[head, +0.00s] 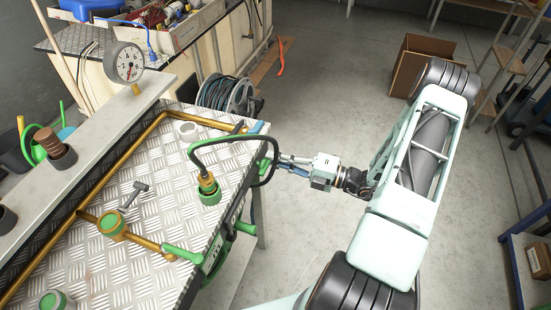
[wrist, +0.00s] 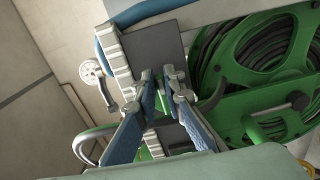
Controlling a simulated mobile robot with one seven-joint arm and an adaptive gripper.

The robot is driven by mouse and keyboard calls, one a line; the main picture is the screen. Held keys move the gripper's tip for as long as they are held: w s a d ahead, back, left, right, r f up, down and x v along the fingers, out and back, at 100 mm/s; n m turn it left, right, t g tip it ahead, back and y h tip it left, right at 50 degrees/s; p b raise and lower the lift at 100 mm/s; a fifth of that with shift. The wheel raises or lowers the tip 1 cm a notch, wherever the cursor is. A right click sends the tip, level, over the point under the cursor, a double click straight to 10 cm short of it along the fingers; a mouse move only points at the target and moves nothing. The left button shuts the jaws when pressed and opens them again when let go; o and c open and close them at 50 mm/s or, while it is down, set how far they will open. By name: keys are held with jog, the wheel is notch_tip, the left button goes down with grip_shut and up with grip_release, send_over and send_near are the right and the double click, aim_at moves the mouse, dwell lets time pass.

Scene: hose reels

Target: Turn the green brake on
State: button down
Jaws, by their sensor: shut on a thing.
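The green brake (head: 264,166) is a small green lever at the right edge of the metal-topped bench. My gripper (head: 281,163) reaches it from the right side. In the wrist view, my gripper (wrist: 172,78) has its blue fingers closed together around a small piece at the bench edge, which fits the green brake. The fingertips hide most of it. The green hose reel (wrist: 245,100), wound with black hose, sits just right of the fingers in the wrist view.
A black hose loop (head: 215,139) hangs over the bench corner close to my gripper. The bench top (head: 160,190) carries brass pipe and green-ringed fittings. A pressure gauge (head: 125,62) stands at the back left. Open floor (head: 320,90) lies behind my arm.

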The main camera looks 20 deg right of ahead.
jog(key=c, duration=1.9)
grip_release()
jog(key=shift+s+a+f, duration=0.15)
jog(key=shift+s+a, duration=0.05)
jog(key=shift+s, duration=0.15)
jog(key=shift+c, duration=0.2)
jog(key=shift+w, duration=0.1)
jog(key=v, duration=1.2)
